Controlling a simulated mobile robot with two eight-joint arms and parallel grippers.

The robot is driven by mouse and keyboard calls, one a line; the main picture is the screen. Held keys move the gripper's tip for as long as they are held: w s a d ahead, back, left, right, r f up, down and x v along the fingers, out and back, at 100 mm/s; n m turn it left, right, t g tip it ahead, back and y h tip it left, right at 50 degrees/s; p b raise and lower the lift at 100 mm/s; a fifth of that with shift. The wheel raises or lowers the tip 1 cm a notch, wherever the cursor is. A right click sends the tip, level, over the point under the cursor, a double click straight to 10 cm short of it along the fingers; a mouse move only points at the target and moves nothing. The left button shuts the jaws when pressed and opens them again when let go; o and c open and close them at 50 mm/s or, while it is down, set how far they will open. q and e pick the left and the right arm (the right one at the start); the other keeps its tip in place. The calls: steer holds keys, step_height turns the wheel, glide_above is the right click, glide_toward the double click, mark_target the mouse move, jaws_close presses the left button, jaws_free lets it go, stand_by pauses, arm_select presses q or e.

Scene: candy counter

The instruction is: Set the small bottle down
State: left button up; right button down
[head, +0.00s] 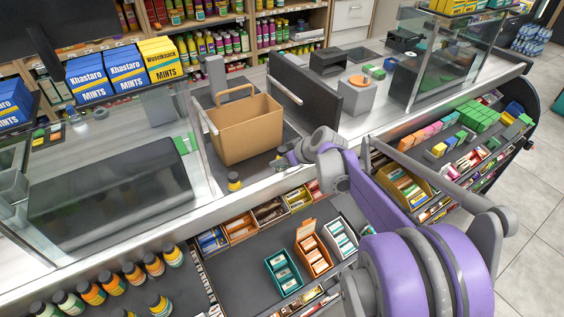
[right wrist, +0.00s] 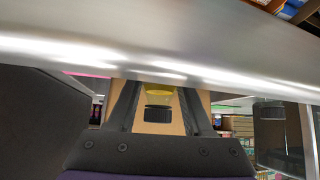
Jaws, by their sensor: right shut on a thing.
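My right gripper (head: 282,160) reaches over the counter's front strip, just right of the paper bag. In the right wrist view, its two dark fingers (right wrist: 156,108) are shut on a small bottle with a black cap (right wrist: 158,113) and a yellow body (right wrist: 158,91). That view looks upside down, with the counter (right wrist: 150,55) across the top. The bottle is close to the counter surface; I cannot tell whether it touches. My left gripper is not in view.
A dark divider panel (head: 305,97) and a grey box device (head: 356,95) are further right. Candy boxes (head: 312,256) and shelves lie below the front edge. Bare metal counter (head: 200,197) shows to the left.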

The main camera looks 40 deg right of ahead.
steer(key=shift+f, duration=0.4)
steer(key=shift+f, duration=0.2)
steer(key=c, duration=0.6)
jaws_free()
steer(key=shift+r, duration=0.1)
